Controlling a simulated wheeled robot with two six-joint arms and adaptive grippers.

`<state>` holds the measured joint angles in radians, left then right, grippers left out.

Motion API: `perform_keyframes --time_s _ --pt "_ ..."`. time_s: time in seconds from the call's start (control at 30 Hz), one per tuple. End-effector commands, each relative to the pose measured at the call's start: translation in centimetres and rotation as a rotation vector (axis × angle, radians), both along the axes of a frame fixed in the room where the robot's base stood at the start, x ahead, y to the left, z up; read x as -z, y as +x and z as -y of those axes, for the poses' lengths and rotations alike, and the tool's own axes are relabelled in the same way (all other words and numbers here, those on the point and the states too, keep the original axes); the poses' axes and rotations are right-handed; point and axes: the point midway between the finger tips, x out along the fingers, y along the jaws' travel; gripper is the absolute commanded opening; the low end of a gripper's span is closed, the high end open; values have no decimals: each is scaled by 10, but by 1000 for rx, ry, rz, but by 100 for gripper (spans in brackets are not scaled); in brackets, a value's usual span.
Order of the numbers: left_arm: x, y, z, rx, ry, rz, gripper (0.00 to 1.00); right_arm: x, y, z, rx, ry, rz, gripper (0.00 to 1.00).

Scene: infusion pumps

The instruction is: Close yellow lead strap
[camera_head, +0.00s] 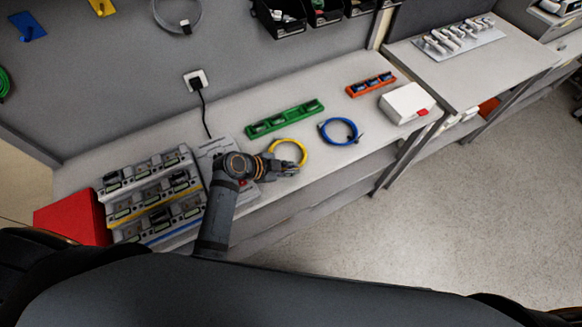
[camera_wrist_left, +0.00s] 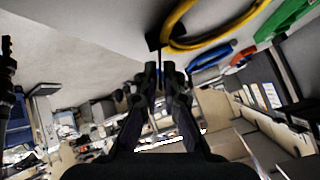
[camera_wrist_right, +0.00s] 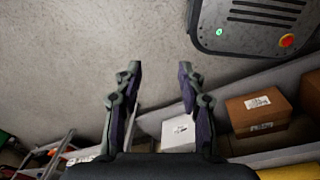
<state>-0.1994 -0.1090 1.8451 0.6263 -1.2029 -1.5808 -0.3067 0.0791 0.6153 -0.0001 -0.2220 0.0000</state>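The yellow lead (camera_head: 290,143) is a coiled ring on the bench top in the head view. It also shows large at the top of the left wrist view (camera_wrist_left: 205,44). A thin dark strap (camera_wrist_left: 157,52) runs from the side of the coil down between the fingertips of my left gripper (camera_wrist_left: 158,76). In the head view my left gripper (camera_head: 290,168) is at the coil's near side. Its fingers are nearly together with the strap between them; the exact contact is dark and hard to see. My right gripper (camera_wrist_right: 160,80) is open and empty, away from the bench.
A blue coiled lead (camera_head: 339,131) lies right of the yellow one. A green rack (camera_head: 285,120), an orange rack (camera_head: 371,84) and a white box (camera_head: 408,103) are behind. A tiered pump rack (camera_head: 152,195) and red box (camera_head: 72,217) stand left.

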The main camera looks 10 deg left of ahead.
Motion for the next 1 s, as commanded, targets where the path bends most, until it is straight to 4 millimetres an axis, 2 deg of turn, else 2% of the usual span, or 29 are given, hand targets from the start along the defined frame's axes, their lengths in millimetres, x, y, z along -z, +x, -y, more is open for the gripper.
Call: perform_keyframes --time_s 0.17,0.47,0.8,1.0 --pt "0 0 0 0 0 0 0 -1 14 0 -1 1 22 40" --pt "-2 1 -1 0 -7 -27 0 -5 12 0 0 0 19 40" --pt "-5 9 -3 1 -63 -223 0 -19 8 1 -1 -1 12 40" --pt "-3 15 -4 0 -106 -368 0 -20 8 1 -1 -1 12 40"
